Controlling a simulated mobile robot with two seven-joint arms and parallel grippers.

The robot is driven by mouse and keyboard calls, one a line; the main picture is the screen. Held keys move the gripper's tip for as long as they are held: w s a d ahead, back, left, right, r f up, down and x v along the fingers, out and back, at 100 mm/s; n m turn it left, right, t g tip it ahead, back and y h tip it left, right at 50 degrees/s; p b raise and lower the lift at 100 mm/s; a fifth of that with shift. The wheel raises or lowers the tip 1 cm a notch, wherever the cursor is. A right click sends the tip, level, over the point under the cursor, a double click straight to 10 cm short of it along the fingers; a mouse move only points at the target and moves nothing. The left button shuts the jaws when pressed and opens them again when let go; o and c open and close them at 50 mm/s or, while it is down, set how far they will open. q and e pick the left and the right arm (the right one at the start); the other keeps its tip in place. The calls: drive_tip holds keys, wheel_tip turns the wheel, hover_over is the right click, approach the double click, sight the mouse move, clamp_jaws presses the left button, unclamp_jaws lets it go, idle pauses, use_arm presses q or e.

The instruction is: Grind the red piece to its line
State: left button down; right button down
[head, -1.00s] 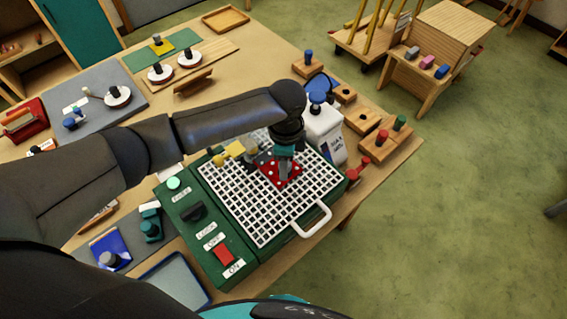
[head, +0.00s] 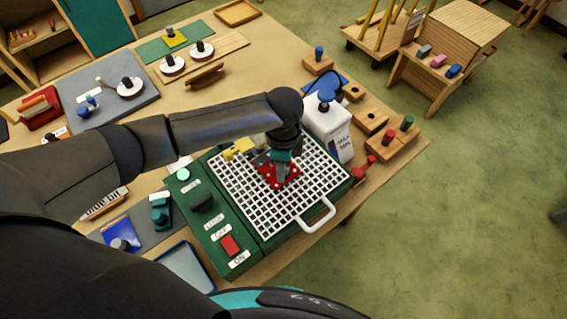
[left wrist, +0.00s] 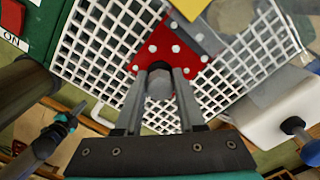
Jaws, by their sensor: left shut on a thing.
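The red piece (head: 290,179) lies on the white grid (head: 262,213) of the green grinder (head: 213,228). It is a flat plate with white dots, also seen in the left wrist view (left wrist: 148,52). My left gripper (head: 281,177) stands over it. In the left wrist view its two fingers (left wrist: 159,88) are shut on a grey knob on the piece. A grey round grinding head (left wrist: 236,14) is just beyond the red piece's right edge; I cannot tell whether they touch. The arm partly hides the piece in the head view. No line on it is clear.
A yellow block (head: 243,145) sits at the grid's back left. A white bottle (head: 330,130) stands behind the grinder. A red switch (head: 230,245) and black knob (head: 202,202) are on its front left. Wooden blocks with pegs (head: 390,142) stand on the right.

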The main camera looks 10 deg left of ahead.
use_arm(q)
drive_tip(key=shift+a, duration=0.15)
drive_tip(key=shift+s+a, duration=0.8)
drive_tip(key=shift+s, duration=0.25)
drive_tip(key=shift+w+d, duration=0.1)
drive_tip(key=shift+w+d+b, duration=0.45)
drive_tip(key=shift+w+d, duration=0.35)
drive_tip(key=shift+w, duration=0.3)
drive_tip(key=shift+w, duration=0.1)
drive_tip(key=shift+d, duration=0.2)
